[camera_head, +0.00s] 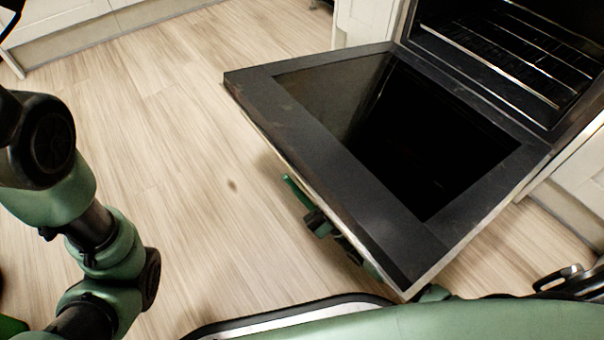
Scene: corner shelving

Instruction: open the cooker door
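The cooker door (300,140) is swung down, lying about flat, with its dark inner face and glass panel upward. The cooker (530,45) stands open behind it at the upper right, its wire racks showing. My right gripper (303,200) is at the outer front edge of the door, partly hidden below it. One green finger shows beside the edge; the handle is hidden, and I cannot tell whether the gripper touches or holds it. My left arm comes in at the left edge, away from the door; its gripper is not in view.
White cabinets (60,30) stand along the back, and another white cabinet front (582,165) is right of the cooker. The wooden floor (190,150) left of the door is clear. My base is at the bottom, close to the door's near corner.

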